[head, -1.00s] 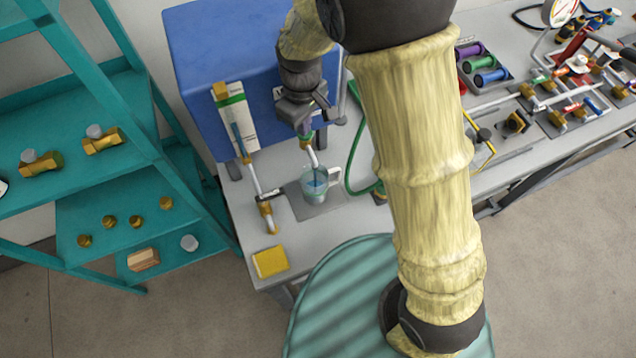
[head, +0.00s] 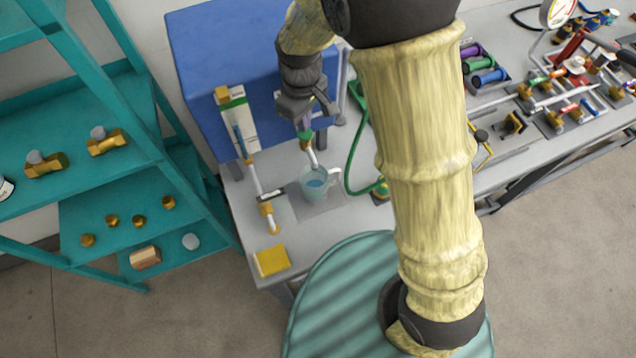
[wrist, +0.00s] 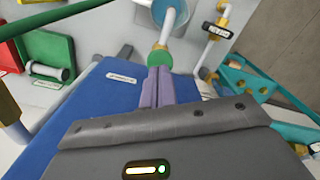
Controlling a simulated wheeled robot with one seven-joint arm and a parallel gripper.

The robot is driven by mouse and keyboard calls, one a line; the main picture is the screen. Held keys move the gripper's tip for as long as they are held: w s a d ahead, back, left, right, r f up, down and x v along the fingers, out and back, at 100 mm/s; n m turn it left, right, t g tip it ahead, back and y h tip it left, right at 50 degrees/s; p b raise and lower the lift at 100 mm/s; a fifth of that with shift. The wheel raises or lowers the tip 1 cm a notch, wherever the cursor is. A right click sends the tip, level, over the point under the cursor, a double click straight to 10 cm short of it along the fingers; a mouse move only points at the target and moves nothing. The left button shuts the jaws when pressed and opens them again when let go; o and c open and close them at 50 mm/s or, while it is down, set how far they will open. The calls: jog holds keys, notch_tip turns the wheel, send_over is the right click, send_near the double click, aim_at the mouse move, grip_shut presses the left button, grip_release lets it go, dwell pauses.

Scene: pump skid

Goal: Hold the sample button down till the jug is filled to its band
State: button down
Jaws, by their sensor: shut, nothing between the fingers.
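The clear jug (head: 333,191) stands upright on a grey plate under the white spout (head: 312,156), with blue liquid inside. Its rim and the spout end also show at the top of the wrist view (wrist: 155,16). I cannot make out the band or the exact liquid level against it. My gripper (head: 304,128) is shut and empty, pointing down at the blue cabinet's front above the spout. In the wrist view its purple fingers (wrist: 157,88) end at a green collar (wrist: 160,58) at the spout's base. The sample button is not distinguishable; the fingertips may hide it.
The blue cabinet (head: 225,50) stands behind. Left of the jug are a gauge tube (head: 238,120) and a white pipe with a black-tagged valve (head: 266,195). A green hose (head: 350,165) curves close on the right. A yellow block (head: 271,261) lies at the front corner.

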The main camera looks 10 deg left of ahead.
jog(key=shift+f+b, duration=0.75)
jog(key=shift+f, duration=0.45)
dwell(1.6)
dwell(1.3)
jog(key=shift+r+p, duration=0.95)
jog(key=shift+r, duration=0.25)
jog(key=shift+f+b, duration=0.6)
jog(key=shift+f, duration=0.45)
jog(key=shift+r+p, duration=0.85)
jog(key=shift+r, duration=0.2)
jog(key=shift+r+p, duration=2)
jog(key=shift+r, duration=0.5)
